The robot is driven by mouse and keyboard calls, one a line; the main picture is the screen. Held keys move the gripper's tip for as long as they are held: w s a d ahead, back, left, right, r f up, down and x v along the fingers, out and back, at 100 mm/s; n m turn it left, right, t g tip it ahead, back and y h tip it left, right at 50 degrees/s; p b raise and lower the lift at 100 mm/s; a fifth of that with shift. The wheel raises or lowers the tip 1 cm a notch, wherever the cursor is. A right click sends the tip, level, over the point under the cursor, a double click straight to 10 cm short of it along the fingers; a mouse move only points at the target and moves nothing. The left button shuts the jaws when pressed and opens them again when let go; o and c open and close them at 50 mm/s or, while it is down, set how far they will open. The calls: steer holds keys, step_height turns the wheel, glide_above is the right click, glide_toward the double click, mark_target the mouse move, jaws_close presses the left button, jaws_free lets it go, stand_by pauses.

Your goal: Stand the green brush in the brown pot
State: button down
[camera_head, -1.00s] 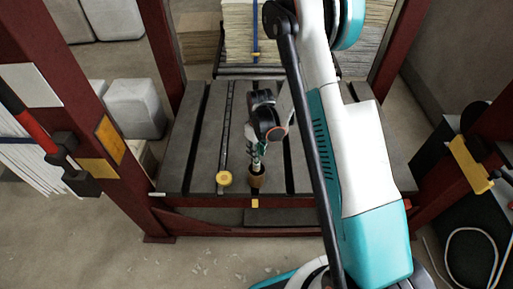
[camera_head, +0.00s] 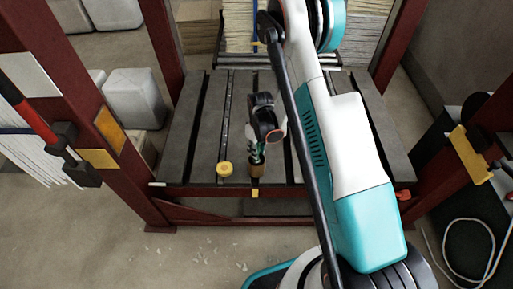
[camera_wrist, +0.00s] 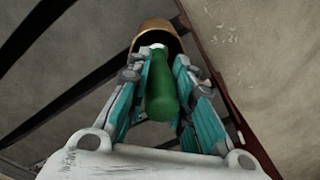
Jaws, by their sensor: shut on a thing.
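The green brush (camera_wrist: 160,88) is between the two fingers of my gripper (camera_wrist: 158,62) in the wrist view, and the fingers are shut on it. Its far end points into the mouth of the brown pot (camera_wrist: 155,30). The brown pot also shows in the head view (camera_head: 257,171), standing upright near the front edge of the slatted table. My gripper (camera_head: 255,155) is right above the pot there. The brush's far end is hidden, so I cannot tell how deep it sits or whether it touches the pot's bottom.
A yellow round object (camera_head: 224,169) lies on the slatted table (camera_head: 193,140) to the left of the pot. Dark red posts (camera_head: 163,45) frame the table. The table behind the yellow object is clear.

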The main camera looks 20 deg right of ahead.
steer(key=c, duration=1.3)
jaws_free()
steer(key=shift+r, duration=0.1)
steer(key=r, duration=1.1)
steer(key=shift+w+d+r, duration=0.1)
steer(key=shift+d+r, duration=0.2)
steer(key=shift+r, duration=0.1)
